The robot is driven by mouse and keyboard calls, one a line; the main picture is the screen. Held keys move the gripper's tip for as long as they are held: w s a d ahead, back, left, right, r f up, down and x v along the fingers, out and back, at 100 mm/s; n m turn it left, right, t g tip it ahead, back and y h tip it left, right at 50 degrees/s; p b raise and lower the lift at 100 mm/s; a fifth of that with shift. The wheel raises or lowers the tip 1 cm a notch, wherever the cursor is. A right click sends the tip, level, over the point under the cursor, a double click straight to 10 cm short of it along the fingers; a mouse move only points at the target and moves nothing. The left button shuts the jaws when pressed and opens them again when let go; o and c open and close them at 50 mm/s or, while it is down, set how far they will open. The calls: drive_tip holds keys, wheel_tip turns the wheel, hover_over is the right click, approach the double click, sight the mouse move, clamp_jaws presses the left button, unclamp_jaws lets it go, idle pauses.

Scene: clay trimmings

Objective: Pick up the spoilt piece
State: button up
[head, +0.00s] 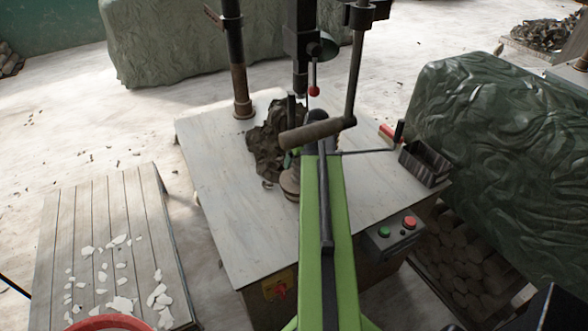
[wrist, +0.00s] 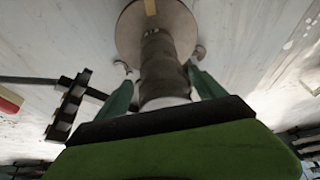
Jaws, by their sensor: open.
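In the wrist view, a grey-brown, ribbed, roughly cylindrical piece (wrist: 162,68) stands on a round disc (wrist: 128,32); it looks like the spoilt piece, though its damage is hard to make out. My gripper (wrist: 162,78) is open, with one green finger on each side of the piece. I cannot tell whether either finger touches it. In the head view, my green arm covers most of the gripper and the piece. Only the edge of the disc (head: 289,185) shows left of the arm, on the pale table (head: 225,200).
A dark heap of trimmings (head: 264,148) lies left of the arm. A dark slotted box (head: 424,163) and a control box (head: 393,232) are at the right. The table's front left is clear.

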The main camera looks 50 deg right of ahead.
drive_tip(key=shift+w+a, duration=0.1)
drive_tip(key=shift+w, duration=0.25)
drive_tip(key=shift+c, duration=1.1)
drive_tip(key=shift+a, duration=0.1)
clamp_jaws()
